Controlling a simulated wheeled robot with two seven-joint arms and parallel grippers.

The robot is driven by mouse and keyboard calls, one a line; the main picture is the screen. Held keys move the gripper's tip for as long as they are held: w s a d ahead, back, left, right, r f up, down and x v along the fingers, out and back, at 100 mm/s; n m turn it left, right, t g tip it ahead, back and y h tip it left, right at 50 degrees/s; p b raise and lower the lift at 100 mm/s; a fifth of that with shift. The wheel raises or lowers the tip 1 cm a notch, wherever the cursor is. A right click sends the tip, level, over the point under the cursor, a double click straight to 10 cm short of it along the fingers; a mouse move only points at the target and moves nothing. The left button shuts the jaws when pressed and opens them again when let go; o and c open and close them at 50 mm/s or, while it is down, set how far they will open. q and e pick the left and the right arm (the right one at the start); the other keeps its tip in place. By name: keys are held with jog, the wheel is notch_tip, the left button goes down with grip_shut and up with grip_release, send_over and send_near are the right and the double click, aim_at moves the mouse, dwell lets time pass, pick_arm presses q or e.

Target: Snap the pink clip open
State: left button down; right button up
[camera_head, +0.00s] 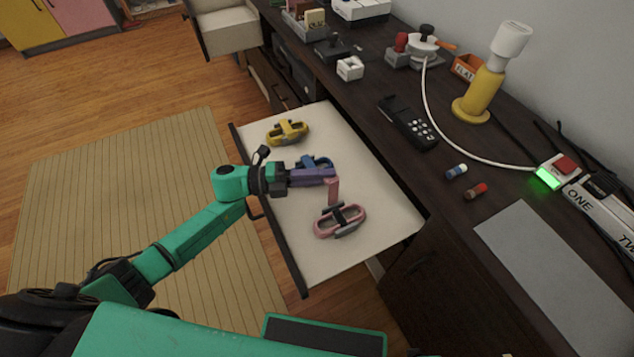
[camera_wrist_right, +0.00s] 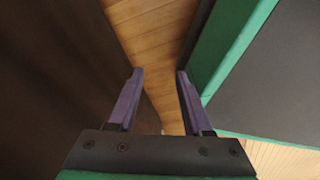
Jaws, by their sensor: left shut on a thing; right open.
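The pink clip (camera_head: 352,222) lies in the open drawer, at its near end, with a dark piece across its middle. A pink upright part (camera_head: 333,191) rises at its far side, up to the purple fingertips of my left gripper (camera_head: 332,176). My left gripper is shut on this pink part; its exact join with the clip's loop is hard to see. My right gripper (camera_wrist_right: 158,75) is open and empty in the right wrist view, over the floor beside a dark panel.
A blue clip (camera_head: 318,161), partly hidden by my left gripper, and a yellow clip (camera_head: 287,132) lie in the same drawer (camera_head: 375,185). The dark desk (camera_head: 447,218) to the right holds a phone (camera_head: 408,122), a yellow lamp (camera_head: 485,88) and a white cable.

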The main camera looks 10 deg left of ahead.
pick_arm(q)
jog(key=shift+w+a+f+n+b, duration=0.15)
jog(key=shift+w+a+n+b, duration=0.05)
jog(key=shift+w+n+b, duration=0.25)
pick_arm(e)
jog(key=shift+w+a+r, duration=0.1)
jog(key=shift+w+a, duration=0.1)
jog(key=shift+w, duration=0.45)
jog(key=shift+w+a+r, duration=0.1)
jog(key=shift+w+a, duration=0.1)
jog(key=shift+w, duration=0.4)
pick_arm(q)
jog(key=shift+s, duration=0.1)
jog(key=c, duration=0.9)
grip_release()
jog(key=shift+a, duration=0.1)
jog(key=v, duration=0.4)
jog(key=b+v, duration=0.1)
jog(key=v, duration=0.8)
jog(key=shift+s+a+f, duration=0.2)
jog(key=shift+s+f, duration=0.05)
jog(key=shift+f, duration=0.05)
jog(key=shift+s+a+r, duration=0.1)
jog(key=shift+a, duration=0.3)
pick_arm(e)
jog(key=w, duration=0.2)
jog(key=w+r, duration=0.1)
jog(key=shift+a, duration=0.35)
